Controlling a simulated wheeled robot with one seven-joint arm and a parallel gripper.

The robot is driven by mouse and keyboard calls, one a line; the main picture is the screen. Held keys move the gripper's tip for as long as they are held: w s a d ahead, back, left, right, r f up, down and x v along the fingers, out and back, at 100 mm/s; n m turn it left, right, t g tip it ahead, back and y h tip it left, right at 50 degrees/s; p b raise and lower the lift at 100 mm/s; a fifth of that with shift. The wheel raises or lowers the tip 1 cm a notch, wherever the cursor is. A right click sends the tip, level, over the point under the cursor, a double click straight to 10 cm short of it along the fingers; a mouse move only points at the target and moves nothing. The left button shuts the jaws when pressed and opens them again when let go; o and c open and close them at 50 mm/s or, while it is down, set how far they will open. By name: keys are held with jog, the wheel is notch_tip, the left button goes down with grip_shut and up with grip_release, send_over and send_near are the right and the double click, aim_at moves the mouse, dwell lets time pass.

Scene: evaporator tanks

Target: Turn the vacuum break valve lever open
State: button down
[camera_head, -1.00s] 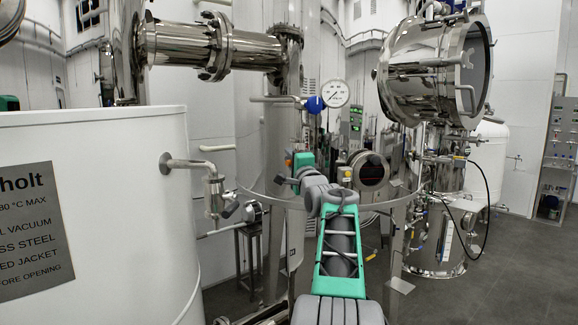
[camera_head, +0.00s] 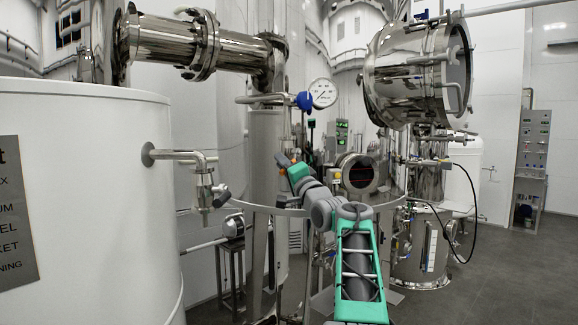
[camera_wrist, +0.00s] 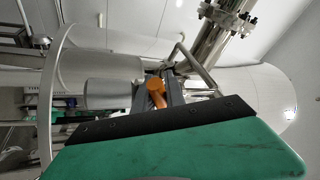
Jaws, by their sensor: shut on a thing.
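An orange lever handle (camera_wrist: 156,92) shows in the wrist view, between the dark fingers of my gripper (camera_wrist: 165,95), just past the green gripper body. In the head view a small orange part (camera_head: 283,160) shows at the tip of my green and grey arm, in front of the tall steel column. My gripper (camera_head: 285,163) is small there, and is shut on the orange handle. The valve body behind the handle is mostly hidden by my gripper, so the lever's angle is hard to tell.
A white tank (camera_head: 80,190) with a steel outlet valve (camera_head: 205,185) stands close at left. A gauge (camera_head: 323,93) and blue knob (camera_head: 304,101) sit above my gripper. A steel vessel (camera_head: 415,75) hangs at right. The floor (camera_head: 490,280) at right is clear.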

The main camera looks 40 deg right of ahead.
jog(key=c, duration=1.4)
grip_release()
jog(key=b+v, duration=0.3)
jog(key=v, duration=0.5)
jog(key=shift+w, duration=0.1)
